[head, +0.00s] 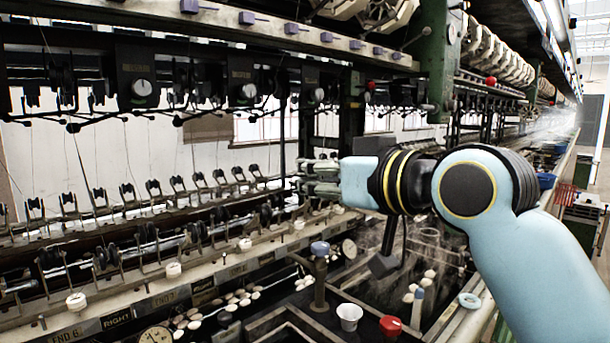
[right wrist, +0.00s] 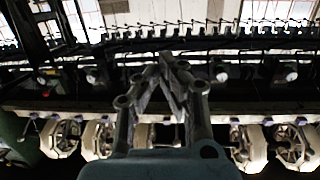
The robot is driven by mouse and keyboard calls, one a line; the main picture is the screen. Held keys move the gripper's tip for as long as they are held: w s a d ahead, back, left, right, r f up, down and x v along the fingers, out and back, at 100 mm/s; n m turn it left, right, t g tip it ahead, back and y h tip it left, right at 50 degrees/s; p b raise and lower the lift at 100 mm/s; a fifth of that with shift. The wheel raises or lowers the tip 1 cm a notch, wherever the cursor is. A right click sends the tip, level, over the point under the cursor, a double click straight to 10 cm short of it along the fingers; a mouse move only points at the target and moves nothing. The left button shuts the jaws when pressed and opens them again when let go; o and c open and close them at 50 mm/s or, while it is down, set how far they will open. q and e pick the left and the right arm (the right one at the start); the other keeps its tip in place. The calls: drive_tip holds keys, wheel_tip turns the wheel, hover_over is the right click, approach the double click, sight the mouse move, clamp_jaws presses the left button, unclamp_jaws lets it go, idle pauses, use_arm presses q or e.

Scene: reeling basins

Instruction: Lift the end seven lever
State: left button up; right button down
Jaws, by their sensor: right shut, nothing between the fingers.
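My right gripper (head: 300,178) reaches left from the blue arm, over the reeling bench. Its fingers are shut and empty, and they also show closed together in the right wrist view (right wrist: 172,62). A label plate (head: 163,298) on the bench front seems to read END 7. A white knob (head: 173,270) stands on the rail above that plate, left of and below my gripper. Black levers with round ends (head: 178,121) hang under the dial boxes. I cannot tell for certain which part is the end seven lever. My left gripper is not in view.
Dial boxes (head: 143,88) hang above the bench. A green post (head: 440,60) stands behind my arm. A white cup (head: 348,316), a red knob (head: 390,325) and a basin with white cocoons (head: 195,320) lie below. An aisle opens at the far right.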

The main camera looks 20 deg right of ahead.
wheel_tip(320, 180, up, 18)
drive_tip(key=a+n+t+y, duration=0.1)
drive_tip(key=a+t+y, duration=0.15)
drive_tip(key=t, duration=0.25)
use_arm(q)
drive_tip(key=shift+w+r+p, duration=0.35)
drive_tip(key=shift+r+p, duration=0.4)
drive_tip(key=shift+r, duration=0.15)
use_arm(e)
drive_tip(key=x, duration=1.1)
drive_tip(key=shift+w+r+y, duration=0.2)
drive_tip(key=shift+r+y, duration=0.05)
drive_tip(key=shift+y, duration=0.2)
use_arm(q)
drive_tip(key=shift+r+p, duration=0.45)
use_arm(e)
drive_tip(key=shift+r, duration=0.5)
